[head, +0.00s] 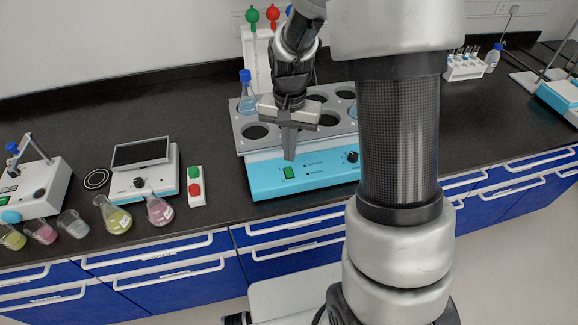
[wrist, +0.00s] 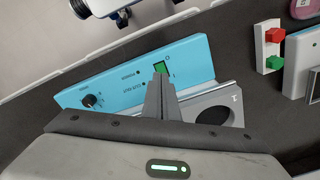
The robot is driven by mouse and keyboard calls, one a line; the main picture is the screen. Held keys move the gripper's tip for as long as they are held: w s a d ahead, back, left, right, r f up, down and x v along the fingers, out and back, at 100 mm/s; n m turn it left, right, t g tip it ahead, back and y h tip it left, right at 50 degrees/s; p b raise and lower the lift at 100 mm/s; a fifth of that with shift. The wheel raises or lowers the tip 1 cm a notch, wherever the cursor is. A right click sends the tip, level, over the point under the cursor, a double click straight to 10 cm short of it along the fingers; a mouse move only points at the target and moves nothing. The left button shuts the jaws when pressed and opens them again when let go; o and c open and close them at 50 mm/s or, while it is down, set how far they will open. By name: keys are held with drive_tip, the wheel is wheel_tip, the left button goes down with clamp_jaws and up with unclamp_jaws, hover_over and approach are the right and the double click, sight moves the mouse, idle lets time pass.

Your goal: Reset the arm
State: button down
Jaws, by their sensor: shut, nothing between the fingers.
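My gripper (head: 289,150) is shut and empty in the head view. It points down in front of the multi distiller, a grey top with round dark wells over a light blue front panel (head: 268,180). Its closed fingers (wrist: 160,92) also show in the wrist view, in front of the blue panel (wrist: 120,82) near the green switch (wrist: 162,68). I cannot tell whether the fingertips touch the panel. My arm hides the right part of the distiller in the head view.
A blue-capped bottle (head: 247,95) stands at the distiller's back left. Left on the dark bench (head: 225,190) are a box with red and green buttons (head: 195,186), a device with a dark plate (head: 140,153), and several flasks and beakers near the front edge. A tube rack (head: 464,68) stands at the right.

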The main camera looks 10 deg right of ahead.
drive_tip(key=shift+r, duration=0.5)
drive_tip(key=s+r+n+t+p, duration=0.2)
drive_tip(key=s+r, duration=0.3)
drive_tip(key=r, duration=0.8)
drive_tip(key=s+r+n+t+p, duration=0.1)
drive_tip(key=s+r+n+t, duration=0.2)
drive_tip(key=s+r, duration=0.7)
drive_tip(key=s+n, duration=0.1)
drive_tip(key=s, duration=0.2)
drive_tip(key=shift+s+r+t, duration=0.2)
drive_tip(key=shift+r+t, duration=0.1)
drive_tip(key=shift+r, duration=0.1)
